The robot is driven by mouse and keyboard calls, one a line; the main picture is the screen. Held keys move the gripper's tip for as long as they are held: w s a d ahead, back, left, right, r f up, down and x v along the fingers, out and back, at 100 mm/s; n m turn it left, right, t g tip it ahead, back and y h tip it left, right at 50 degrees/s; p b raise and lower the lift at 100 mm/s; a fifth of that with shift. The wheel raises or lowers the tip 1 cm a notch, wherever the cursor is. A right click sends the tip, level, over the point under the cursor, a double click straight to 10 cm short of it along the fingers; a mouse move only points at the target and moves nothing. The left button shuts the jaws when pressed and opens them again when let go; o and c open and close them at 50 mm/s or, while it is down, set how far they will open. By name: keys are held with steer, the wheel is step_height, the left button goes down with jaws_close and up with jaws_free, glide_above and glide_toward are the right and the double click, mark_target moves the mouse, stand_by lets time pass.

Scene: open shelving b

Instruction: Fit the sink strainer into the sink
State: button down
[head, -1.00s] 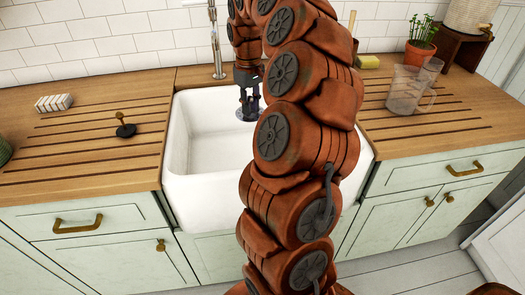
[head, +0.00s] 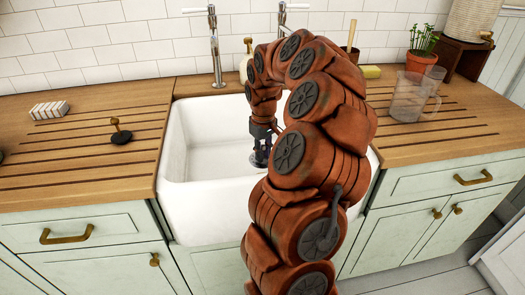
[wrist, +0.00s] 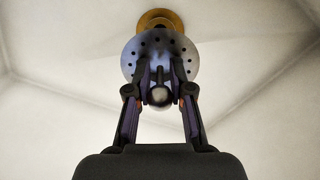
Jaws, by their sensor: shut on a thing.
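The sink strainer (wrist: 155,52) is a round grey metal disc with small holes and a round knob. My gripper (wrist: 160,85) is shut on the knob and holds the strainer inside the basin. A brass drain ring (wrist: 154,17) shows past the strainer's upper edge in the wrist view; the disc hides the rest of it. In the head view the white sink (head: 202,140) is set in the wooden counter. My gripper (head: 261,147) points down into the basin there, with the strainer partly hidden below it. I cannot tell whether the strainer touches the sink floor.
A black plug with a brass knob (head: 121,133) and a white-striped block (head: 49,110) lie on the left counter. A tap (head: 214,50) stands behind the sink.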

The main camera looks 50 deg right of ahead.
steer(key=shift+f+b, duration=1.6)
steer(key=shift+f, duration=2.4)
steer(key=shift+s, duration=0.1)
steer(key=shift+f+b, duration=0.75)
steer(key=shift+f, duration=0.05)
steer(key=shift+c, duration=1.9)
jaws_free()
steer(key=shift+r, duration=0.1)
steer(key=shift+r+p, duration=1.35)
steer(key=shift+r, duration=2.55)
